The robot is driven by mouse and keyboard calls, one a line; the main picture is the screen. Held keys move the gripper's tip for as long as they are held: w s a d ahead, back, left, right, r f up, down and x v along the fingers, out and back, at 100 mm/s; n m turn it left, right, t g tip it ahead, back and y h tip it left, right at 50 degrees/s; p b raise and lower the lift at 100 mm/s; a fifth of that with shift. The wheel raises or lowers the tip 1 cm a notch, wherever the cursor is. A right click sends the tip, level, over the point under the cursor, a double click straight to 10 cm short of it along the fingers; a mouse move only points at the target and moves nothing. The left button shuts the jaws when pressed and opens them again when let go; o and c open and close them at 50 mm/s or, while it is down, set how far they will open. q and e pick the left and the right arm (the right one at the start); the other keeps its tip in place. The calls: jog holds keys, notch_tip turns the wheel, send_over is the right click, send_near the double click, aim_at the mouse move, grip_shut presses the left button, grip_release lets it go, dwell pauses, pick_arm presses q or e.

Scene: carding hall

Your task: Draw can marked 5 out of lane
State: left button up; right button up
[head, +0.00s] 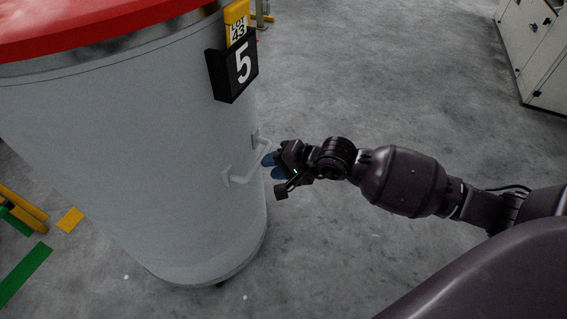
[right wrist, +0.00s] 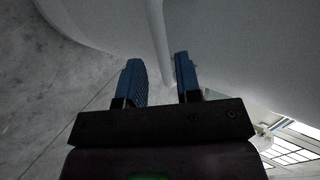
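The can marked 5 (head: 130,150) is a tall pale grey cylinder with a red top (head: 90,22), standing upright at the left of the head view. A black plate with a white 5 (head: 233,66) is on its side, below a yellow LOT 43 tag (head: 236,20). A pale bar handle (head: 244,175) sticks out of the can's side; it also shows in the right wrist view (right wrist: 158,40). My right gripper (head: 268,166) is at this handle. Its blue fingers (right wrist: 161,78) are apart, with the bar showing in the gap, touching neither finger visibly. My left gripper is out of view.
Grey floor (head: 400,90) is open right of the can. A pale cabinet (head: 535,45) stands at the top right. Yellow bars (head: 24,205) and green and yellow floor markings (head: 70,220) lie at the left. A yellow post (head: 262,12) stands behind the can.

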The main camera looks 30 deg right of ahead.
aim_at(258, 169)
jog(key=b+x, duration=0.1)
jog(key=x, duration=0.4)
jog(key=shift+a+f, duration=0.1)
jog(key=shift+f, duration=0.15)
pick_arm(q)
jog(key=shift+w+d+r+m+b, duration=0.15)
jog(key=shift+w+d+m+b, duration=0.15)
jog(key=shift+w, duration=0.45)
pick_arm(e)
jog(key=shift+w+a+f, duration=0.25)
jog(key=shift+w+a, duration=0.15)
jog(key=shift+w, duration=0.15)
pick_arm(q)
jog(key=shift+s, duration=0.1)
pick_arm(e)
jog(key=shift+c, duration=0.2)
grip_shut()
